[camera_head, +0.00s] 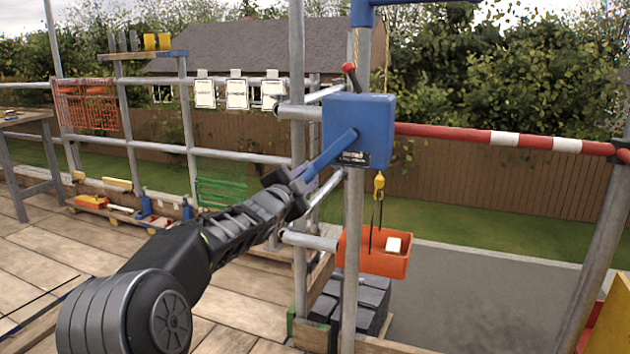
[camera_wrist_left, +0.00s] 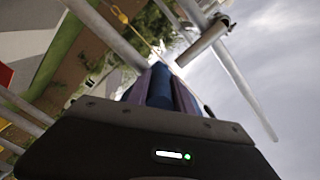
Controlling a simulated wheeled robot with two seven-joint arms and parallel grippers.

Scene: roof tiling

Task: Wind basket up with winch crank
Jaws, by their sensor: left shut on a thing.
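The blue winch box (camera_head: 372,117) is mounted on an upright scaffold pole. Its blue crank arm (camera_head: 331,155) slopes down to the left from the box's face. My left gripper (camera_head: 298,183) is shut at the lower end of the crank, which hides the handle. In the left wrist view the left gripper (camera_wrist_left: 160,98) holds a dark blue bar between its fingers. The orange basket (camera_head: 376,252) hangs from a yellow hook (camera_head: 379,181) below the winch, with a small white item in it. My right gripper is not in view.
A red and white guard rail (camera_head: 500,139) runs right from the winch. Grey scaffold poles (camera_head: 298,120) stand close to my left arm. Dark stacked tiles (camera_head: 360,297) lie below the basket. Plank decking (camera_head: 60,255) is at left.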

